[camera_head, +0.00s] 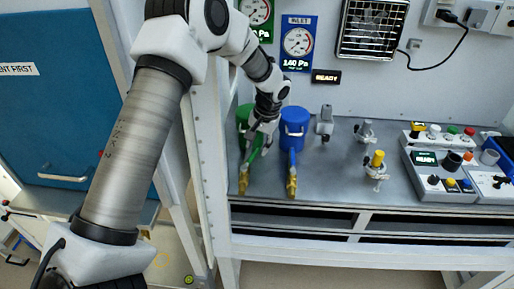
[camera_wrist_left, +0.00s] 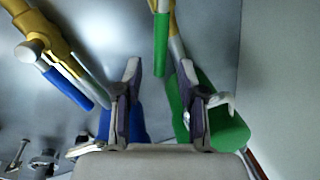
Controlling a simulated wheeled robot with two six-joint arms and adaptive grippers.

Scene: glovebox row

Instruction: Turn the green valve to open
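The green valve is a brass body with a green lever (camera_wrist_left: 161,45); its brass part (camera_head: 244,182) shows in the head view in front of a green canister (camera_head: 243,112). In the left wrist view the lever runs back from the brass beside a pipe, its end between my fingertips' lines. My left gripper (camera_wrist_left: 159,68) is open and empty, its fingers apart on either side of the lever's end; contact cannot be told. In the head view this gripper (camera_head: 264,130) hangs between the green and blue canisters. My right gripper is not in view.
A blue canister (camera_head: 294,122) with a brass valve (camera_head: 292,186) stands just right of the green one; its blue lever (camera_wrist_left: 68,88) shows left in the wrist view. A white frame post (camera_head: 210,150) is close left. Clamps and control boxes (camera_head: 440,170) stand farther right.

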